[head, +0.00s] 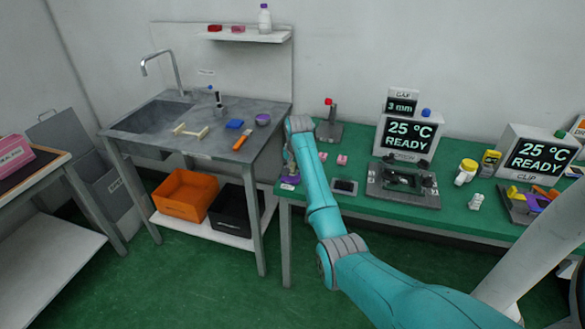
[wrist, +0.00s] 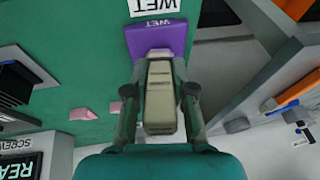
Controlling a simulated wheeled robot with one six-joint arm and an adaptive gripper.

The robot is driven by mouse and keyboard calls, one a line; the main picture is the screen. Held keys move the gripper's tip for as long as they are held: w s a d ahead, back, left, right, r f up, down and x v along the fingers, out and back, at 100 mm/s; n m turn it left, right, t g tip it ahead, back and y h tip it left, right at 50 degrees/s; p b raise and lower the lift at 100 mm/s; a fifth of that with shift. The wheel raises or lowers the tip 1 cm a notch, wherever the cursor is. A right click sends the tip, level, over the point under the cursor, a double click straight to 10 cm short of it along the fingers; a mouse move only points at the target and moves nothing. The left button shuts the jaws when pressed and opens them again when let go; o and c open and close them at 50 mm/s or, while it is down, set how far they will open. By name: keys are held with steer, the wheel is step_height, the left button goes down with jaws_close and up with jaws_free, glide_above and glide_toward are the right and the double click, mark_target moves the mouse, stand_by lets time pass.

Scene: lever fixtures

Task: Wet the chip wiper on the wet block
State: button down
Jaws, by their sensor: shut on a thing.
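The wet block is purple with a white WET label. In the wrist view the block (wrist: 157,36) is at the top middle; in the head view it (head: 291,180) sits on the left end of the green bench. My gripper (wrist: 159,68) is shut on the chip wiper (wrist: 160,98), a beige-grey bar with a paler tip. The wiper's tip overlaps the near edge of the block in the wrist view; I cannot tell whether they touch. In the head view my gripper (head: 290,161) is just above the block, small and partly hidden by my arm.
Two pink pieces (head: 323,156) and a dark pad (head: 344,186) lie right of the block. A lever stand (head: 329,130) is behind. A grey fixture (head: 402,188) and READY screens (head: 408,139) stand further right. The steel sink table (head: 210,120) is left, across a gap.

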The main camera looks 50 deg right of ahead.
steer(key=shift+r, duration=0.1)
steer(key=shift+r, duration=3.4)
